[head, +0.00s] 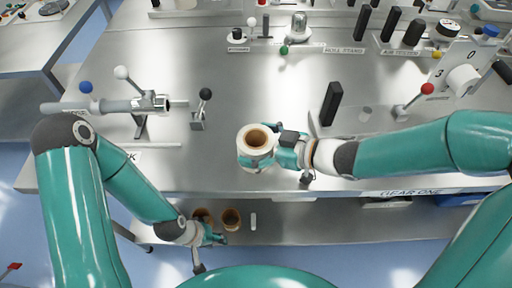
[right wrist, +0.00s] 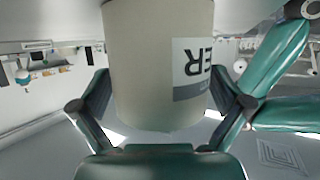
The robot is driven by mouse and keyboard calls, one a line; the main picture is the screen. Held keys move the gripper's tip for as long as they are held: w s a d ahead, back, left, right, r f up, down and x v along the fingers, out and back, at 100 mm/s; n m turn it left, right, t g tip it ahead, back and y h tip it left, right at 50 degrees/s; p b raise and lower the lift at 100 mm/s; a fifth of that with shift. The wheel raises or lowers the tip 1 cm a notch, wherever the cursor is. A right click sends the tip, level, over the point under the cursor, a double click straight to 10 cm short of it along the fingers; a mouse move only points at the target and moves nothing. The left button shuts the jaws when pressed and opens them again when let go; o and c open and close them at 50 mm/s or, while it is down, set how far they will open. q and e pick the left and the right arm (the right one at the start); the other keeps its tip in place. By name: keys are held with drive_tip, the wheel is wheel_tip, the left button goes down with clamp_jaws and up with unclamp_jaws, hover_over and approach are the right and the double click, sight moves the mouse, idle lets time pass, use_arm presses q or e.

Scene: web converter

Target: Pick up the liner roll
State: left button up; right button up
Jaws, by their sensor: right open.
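The liner roll (head: 254,158) is a cream cylinder with a brown core, upright near the front edge of the steel table. In the right wrist view the roll (right wrist: 145,65) fills the middle, with a label ending in "ER" upside down. My right gripper (head: 268,148) comes from the right and has its open fingers on either side of the roll. The lower end of the roll against the table is hard to judge. My left gripper (head: 214,238) is low in front of the table by the lower shelf; its fingers are too small to read.
Two brown-cored rolls (head: 231,219) stand on the lower shelf (head: 310,235) beside my left gripper. A black block (head: 331,103) stands right of the liner roll. A small black-knobbed lever (head: 204,95) and a horizontal grey spindle (head: 110,106) are to the left. The table's middle is clear.

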drive_tip(key=c, duration=1.3)
drive_tip(key=shift+r, duration=0.1)
